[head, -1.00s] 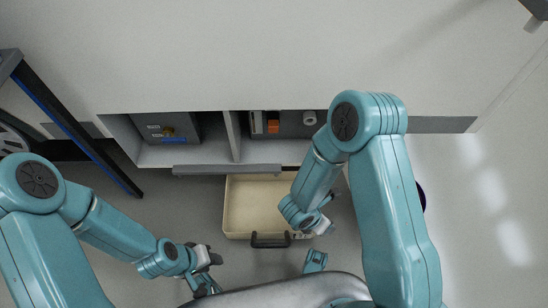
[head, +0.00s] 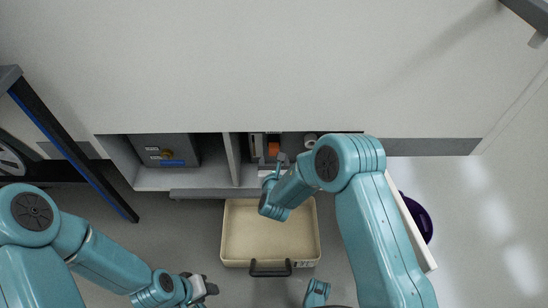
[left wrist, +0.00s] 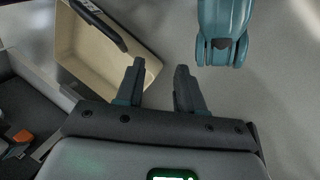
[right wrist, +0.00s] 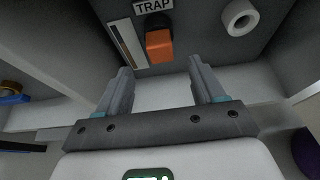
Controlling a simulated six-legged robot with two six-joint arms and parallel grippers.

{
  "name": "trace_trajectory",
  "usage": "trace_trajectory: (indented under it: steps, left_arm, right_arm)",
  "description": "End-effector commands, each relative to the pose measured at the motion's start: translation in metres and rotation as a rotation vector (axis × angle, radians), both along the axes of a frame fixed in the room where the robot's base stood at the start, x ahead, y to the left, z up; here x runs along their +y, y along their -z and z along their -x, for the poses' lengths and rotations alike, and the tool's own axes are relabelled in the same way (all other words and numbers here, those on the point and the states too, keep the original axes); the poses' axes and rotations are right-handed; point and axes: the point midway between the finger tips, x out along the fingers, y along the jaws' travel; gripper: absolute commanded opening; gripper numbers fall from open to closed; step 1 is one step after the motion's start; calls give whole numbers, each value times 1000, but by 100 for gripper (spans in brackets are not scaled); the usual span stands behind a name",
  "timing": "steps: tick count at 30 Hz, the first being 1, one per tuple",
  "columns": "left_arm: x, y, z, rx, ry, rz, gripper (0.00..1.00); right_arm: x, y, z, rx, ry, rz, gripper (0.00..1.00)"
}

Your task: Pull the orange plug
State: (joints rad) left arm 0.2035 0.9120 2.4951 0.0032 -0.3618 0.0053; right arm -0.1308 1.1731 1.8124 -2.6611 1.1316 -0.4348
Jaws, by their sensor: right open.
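The orange plug (head: 273,148) sits in the right compartment of the service locker. In the right wrist view the orange plug (right wrist: 159,45) is on a grey panel, under a label reading TRAP. My right gripper (right wrist: 160,78) is open and empty, with the plug ahead of it, between the lines of its fingers and apart from them. In the head view my right gripper (head: 276,168) is at the locker opening, partly hidden by its own wrist. My left gripper (left wrist: 160,80) is open and empty, low over the floor near the tray.
A beige tray (head: 229,235) with a black handle (head: 270,270) is on the floor before the locker. A white round fitting (right wrist: 240,18) is right of the plug, a slotted strip (right wrist: 127,42) left. A divider (head: 231,160) separates the left compartment.

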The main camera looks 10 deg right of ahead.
Motion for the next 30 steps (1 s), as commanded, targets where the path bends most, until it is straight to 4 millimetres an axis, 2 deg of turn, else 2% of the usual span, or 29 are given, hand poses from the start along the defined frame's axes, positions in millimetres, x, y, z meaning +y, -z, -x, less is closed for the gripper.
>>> trace_trajectory:
  steps: [3, 9, 14, 22, 27, 29, 30]
  left_arm:
    - [1, 13, -7, -22, -3, -4, 38]
    - [3, 21, -14, -47, -5, -9, 38]
    - [3, 23, -17, -57, -6, -11, 38]
    - [3, 23, -17, -58, -6, -11, 38]
    - [3, 23, -17, -58, -6, -11, 38]
    - [3, 23, -17, -58, -6, -11, 38]
    - [3, 23, -17, -58, -6, -11, 38]
  right_arm:
    - [-5, 13, -22, -2, 3, -1, 68]
    - [-10, 23, -48, 0, 2, 0, 68]
    - [-12, 25, -56, 1, 1, -1, 68]
    - [-12, 24, -57, 2, 1, 0, 68]
    - [-12, 24, -57, 2, 1, 0, 13]
    - [-12, 24, -57, 2, 1, 0, 11]
    - [-12, 24, -57, 1, 1, 0, 29]
